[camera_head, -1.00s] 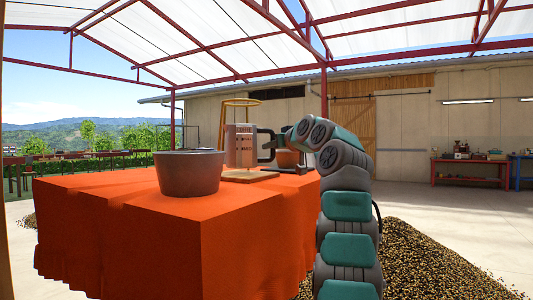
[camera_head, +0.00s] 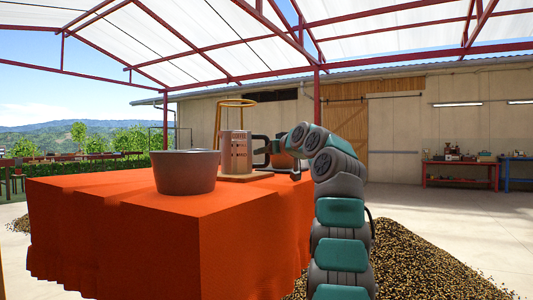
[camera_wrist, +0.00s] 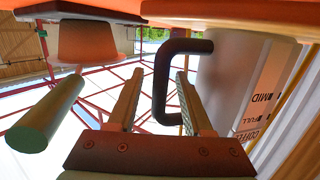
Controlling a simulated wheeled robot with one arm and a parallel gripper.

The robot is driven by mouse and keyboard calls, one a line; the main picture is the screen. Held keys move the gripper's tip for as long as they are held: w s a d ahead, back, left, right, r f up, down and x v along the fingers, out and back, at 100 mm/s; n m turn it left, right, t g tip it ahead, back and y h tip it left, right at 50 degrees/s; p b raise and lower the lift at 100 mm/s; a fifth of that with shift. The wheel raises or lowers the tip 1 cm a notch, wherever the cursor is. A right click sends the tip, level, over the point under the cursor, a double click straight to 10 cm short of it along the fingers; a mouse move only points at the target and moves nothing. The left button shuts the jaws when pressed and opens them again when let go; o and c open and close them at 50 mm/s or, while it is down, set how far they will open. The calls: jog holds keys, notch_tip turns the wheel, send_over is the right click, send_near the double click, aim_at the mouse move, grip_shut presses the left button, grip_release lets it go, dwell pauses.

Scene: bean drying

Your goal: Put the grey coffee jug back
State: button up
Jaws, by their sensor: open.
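The grey coffee jug (camera_head: 234,150) with printed lettering stands on a wooden stand (camera_head: 240,178) on the orange-covered table (camera_head: 120,195). In the wrist view, which is upside down, the jug (camera_wrist: 228,75) is at the right and its black handle (camera_wrist: 160,85) reaches toward my gripper. My gripper (camera_wrist: 160,78) is open, with one finger on each side of the handle in the picture. Whether a finger touches the handle I cannot tell. In the head view the handle (camera_head: 262,140) shows beside the jug, while my fingers are hard to make out there.
A large grey bucket (camera_head: 186,173) stands on the table in front of the jug. A heap of beans (camera_head: 410,260) lies right of the table.

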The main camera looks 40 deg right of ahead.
jog(key=shift+r, duration=0.2)
jog(key=shift+s+f, duration=0.1)
jog(key=shift+s, duration=0.2)
jog(key=s+b, duration=0.1)
jog(key=s, duration=0.2)
jog(key=s+a+r+b, duration=0.1)
jog(key=s, duration=0.3)
jog(key=s+b, duration=0.2)
jog(key=s, duration=0.2)
jog(key=shift+s+a+r, duration=0.1)
jog(key=shift+a+r, duration=0.2)
jog(key=shift+r, duration=0.05)
jog(key=shift+s, duration=0.15)
